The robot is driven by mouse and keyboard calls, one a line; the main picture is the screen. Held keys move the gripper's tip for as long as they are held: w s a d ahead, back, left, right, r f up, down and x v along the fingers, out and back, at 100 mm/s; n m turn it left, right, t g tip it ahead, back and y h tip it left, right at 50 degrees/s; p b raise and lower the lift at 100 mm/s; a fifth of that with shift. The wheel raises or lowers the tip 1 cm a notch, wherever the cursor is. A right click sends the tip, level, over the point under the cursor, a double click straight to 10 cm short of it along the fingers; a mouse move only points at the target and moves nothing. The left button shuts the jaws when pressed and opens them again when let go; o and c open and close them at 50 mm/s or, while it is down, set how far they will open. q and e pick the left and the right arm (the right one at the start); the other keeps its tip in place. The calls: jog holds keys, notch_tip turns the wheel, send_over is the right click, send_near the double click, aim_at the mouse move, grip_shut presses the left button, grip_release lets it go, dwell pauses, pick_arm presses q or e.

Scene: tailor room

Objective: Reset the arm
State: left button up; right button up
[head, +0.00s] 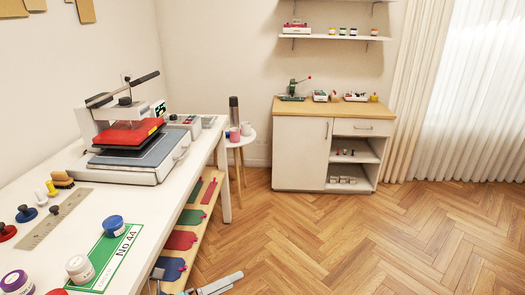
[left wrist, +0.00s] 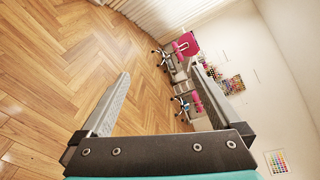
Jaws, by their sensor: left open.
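My left gripper (head: 200,274) shows at the bottom edge of the head view, beside the right edge of the white table, low over the floor. Only its finger ends show there; its arm is cut off by the frame. In the left wrist view, my left gripper (left wrist: 161,72) has its two grey fingers wide apart with nothing between them. Beyond them are wood floor and, farther off, pink chairs (left wrist: 186,45). My right gripper is in neither view.
The white table (head: 205,150) at left bears a heat press (head: 125,140), jars and a green "No 44" card (head: 108,258). Below its edge is a shelf with coloured tags (head: 182,240). A cabinet (head: 300,150) stands at the back. Floor at right is clear.

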pick_arm(q)
jog(key=s+a+f+n+y, duration=0.3)
jog(key=f+n, duration=0.3)
jog(key=f, duration=0.1)
jog(key=s+a+f+n+t+y, duration=0.1)
jog(key=s+a+f+n+y, duration=0.25)
jog(key=f+n, duration=0.4)
jog(key=s+a+f+n+y, duration=0.35)
jog(key=f+n, duration=0.25)
jog(key=f, duration=0.2)
jog(key=s+f+n+g+y, duration=0.1)
jog(key=s+f+n+g, duration=0.2)
jog(key=s, duration=0.7)
jog(key=s+f+n+g+y+b, duration=0.1)
jog(key=s+f+n+g, duration=0.2)
jog(key=s+f, duration=0.3)
jog(key=s+f+n+g+y, duration=0.1)
jog(key=s+f+n+g, duration=0.2)
jog(key=s, duration=1.1)
notch_tip(320, 180, down, 2)
jog(key=n, duration=0.2)
jog(key=shift+s+a+f+n, duration=0.15)
jog(key=shift+a+f+n, duration=0.1)
jog(key=shift+n, duration=0.1)
